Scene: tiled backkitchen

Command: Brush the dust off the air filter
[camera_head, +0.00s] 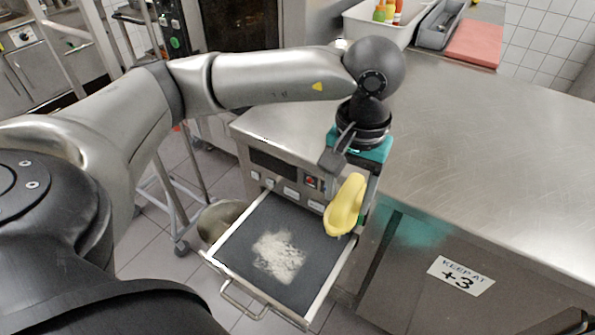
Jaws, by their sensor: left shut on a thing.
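The air filter (236,243) is a dark flat panel in a pale metal frame with a front handle, pulled out like a drawer below a control panel. A patch of pale dust (279,256) lies near its middle. My left gripper (350,178) points down at the filter's back right corner. It is shut on a yellow brush (345,206), which is over the filter's right edge. I cannot tell whether the brush touches the filter. The gripper's fingers are partly hidden by the wrist and the brush. My right gripper is not in view.
A steel counter (480,150) spreads to the right, mostly bare. At its back are a white bin with bottles (365,28), a grey tray (440,25) and a red board (474,43). A round metal pot (215,220) stands left of the filter, near a trolley frame (170,200).

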